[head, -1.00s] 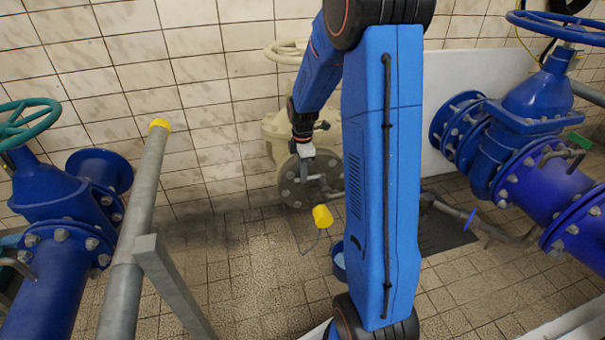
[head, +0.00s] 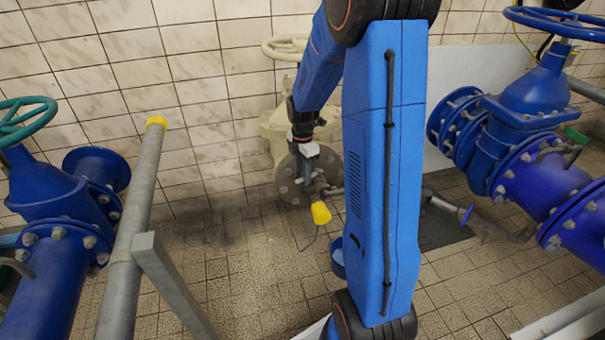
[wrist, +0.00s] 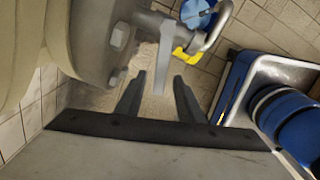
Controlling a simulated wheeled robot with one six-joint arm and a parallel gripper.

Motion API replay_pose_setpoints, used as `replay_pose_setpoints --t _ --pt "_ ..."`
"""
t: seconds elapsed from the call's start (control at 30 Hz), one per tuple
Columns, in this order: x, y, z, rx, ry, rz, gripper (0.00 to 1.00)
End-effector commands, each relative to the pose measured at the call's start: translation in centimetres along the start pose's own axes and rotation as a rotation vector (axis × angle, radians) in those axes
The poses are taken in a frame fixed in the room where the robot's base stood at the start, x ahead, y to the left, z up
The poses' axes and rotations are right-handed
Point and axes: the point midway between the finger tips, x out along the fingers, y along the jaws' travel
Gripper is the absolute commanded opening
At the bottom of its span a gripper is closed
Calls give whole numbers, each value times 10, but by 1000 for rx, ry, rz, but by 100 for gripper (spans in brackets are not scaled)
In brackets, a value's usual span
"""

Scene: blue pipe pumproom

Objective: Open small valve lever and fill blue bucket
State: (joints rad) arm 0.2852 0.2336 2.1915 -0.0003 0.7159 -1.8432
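The small valve lever (wrist: 164,62) is a grey flat bar beside the flange in the wrist view. My gripper (wrist: 159,75) is open, and the lever's end appears between its fingertips with gaps on both sides. In the head view my gripper (head: 306,176) is at the cream pipe fitting, just above the yellow-ended spout (head: 320,212); the lever is hard to make out there. The blue bucket (head: 337,264) stands on the floor below the spout, partly hidden by my arm. Part of the bucket (wrist: 196,12) shows at the top of the wrist view.
The cream flange (head: 291,181) and pipe are close to my gripper. Large blue valves stand at left (head: 62,195) and right (head: 530,95). A grey rail (head: 135,230) rises at front left. Tiled floor (head: 255,260) between the rail and bucket is clear.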

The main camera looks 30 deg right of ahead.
Motion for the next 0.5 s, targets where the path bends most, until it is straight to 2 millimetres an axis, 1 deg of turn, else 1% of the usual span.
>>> replay_pose_setpoints --t 0.27,0.37,0.5 --pt "-3 0 0 0 0 0 34" --pt "-12 0 0 0 0 1 34" --pt "-35 1 0 0 -1 4 34"
